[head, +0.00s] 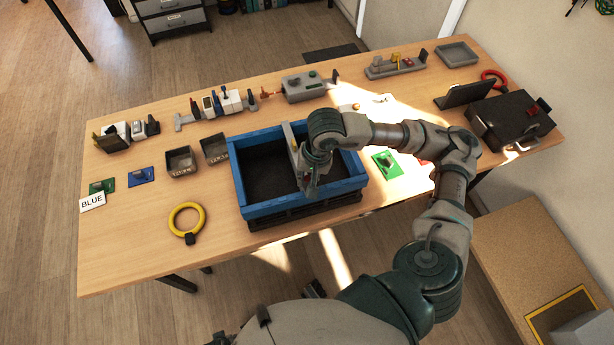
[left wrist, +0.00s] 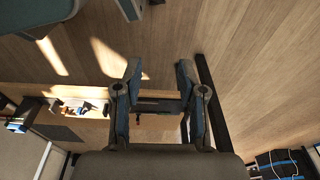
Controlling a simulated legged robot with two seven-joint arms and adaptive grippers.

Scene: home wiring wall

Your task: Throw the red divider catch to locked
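A blue crate (head: 256,210) with a dark inside stands at the middle front of the table. A narrow grey divider (head: 289,138) runs across it from the back wall, partly hidden by my right arm. My right gripper (head: 311,187) points down over the right part of the crate, close to the divider. A small reddish spot shows beside its fingers; I cannot tell if it is the red catch or if the fingers touch it. My left gripper (left wrist: 160,88) shows in the left wrist view, its fingers apart and empty; it is not in the head view.
A yellow ring (head: 187,222) lies left of the crate. Two small grey bins (head: 180,162) stand behind it. Several switch-like fixtures line the back of the table. A dark box (head: 510,120) stands at the right end.

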